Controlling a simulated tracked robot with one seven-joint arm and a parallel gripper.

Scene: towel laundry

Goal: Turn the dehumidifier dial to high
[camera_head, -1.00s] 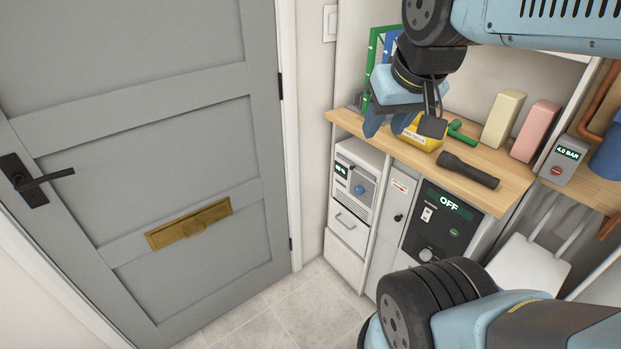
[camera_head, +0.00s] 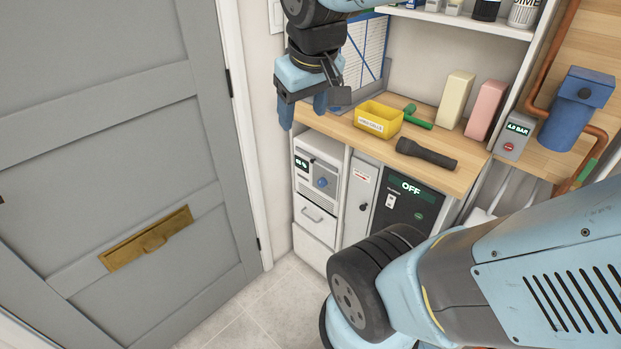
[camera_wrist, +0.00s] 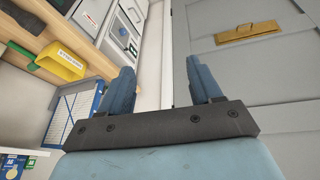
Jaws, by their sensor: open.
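The dehumidifier (camera_head: 330,173) is the white unit under the wooden counter, with a small dark display and a blue dial (camera_head: 321,182) on its front. The dial's setting is too small to read. In the wrist view the unit (camera_wrist: 121,28) shows at the top, partly cut off. My gripper (camera_head: 303,115) is open and empty, with its blue fingers pointing down near the counter's left end. It is above and to the left of the dehumidifier, apart from the dial. Its fingers also show in the wrist view (camera_wrist: 162,85).
The wooden counter (camera_head: 380,139) carries a yellow bin (camera_head: 378,118), a black flashlight (camera_head: 426,153), a green tool and two blocks. A black panel reading OFF (camera_head: 405,205) is right of the dehumidifier. A grey door (camera_head: 110,130) stands at left, with clear floor (camera_head: 262,310) in front.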

